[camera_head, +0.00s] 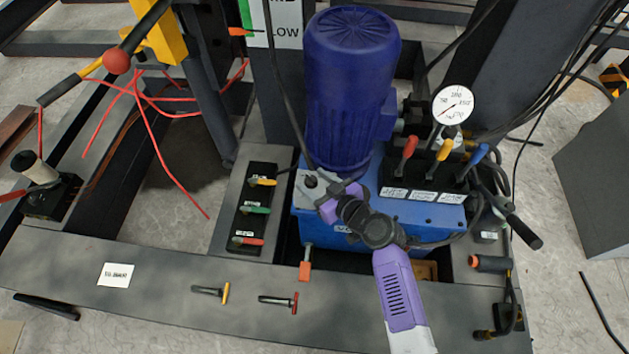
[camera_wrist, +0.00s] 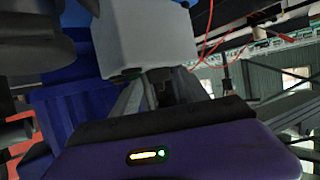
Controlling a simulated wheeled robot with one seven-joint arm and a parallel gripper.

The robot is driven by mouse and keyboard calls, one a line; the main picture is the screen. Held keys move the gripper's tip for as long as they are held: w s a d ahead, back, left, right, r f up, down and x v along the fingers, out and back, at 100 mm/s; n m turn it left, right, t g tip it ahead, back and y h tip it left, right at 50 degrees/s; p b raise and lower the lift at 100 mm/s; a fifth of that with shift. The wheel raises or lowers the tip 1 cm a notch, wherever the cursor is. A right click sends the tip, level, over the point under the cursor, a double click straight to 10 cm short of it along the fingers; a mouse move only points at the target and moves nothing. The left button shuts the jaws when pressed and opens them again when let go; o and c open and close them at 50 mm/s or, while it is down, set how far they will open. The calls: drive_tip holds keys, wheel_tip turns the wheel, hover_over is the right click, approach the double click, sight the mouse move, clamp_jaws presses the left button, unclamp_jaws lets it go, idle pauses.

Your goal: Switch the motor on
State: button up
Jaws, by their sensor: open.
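The motor (camera_head: 350,90) is a large dark blue ribbed cylinder standing upright on a blue power unit (camera_head: 430,213). A grey switch box with a small black knob (camera_head: 310,181) sits at the front left of the motor. My gripper (camera_head: 326,192) is open, right beside this box. In the wrist view the pale grey box (camera_wrist: 145,40) fills the space just past my gripper's fingers (camera_wrist: 160,88). I cannot tell whether the fingers touch it. The knob is hidden there, and the blue motor (camera_wrist: 90,100) shows at left.
A pressure gauge (camera_head: 453,104) and red, yellow and blue levers (camera_head: 444,150) stand to the right of the motor. A black panel with small coloured handles (camera_head: 256,210) lies to the left. Red cables (camera_head: 150,120) hang at upper left. A steel beam (camera_head: 180,290) runs along the front.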

clamp_jaws()
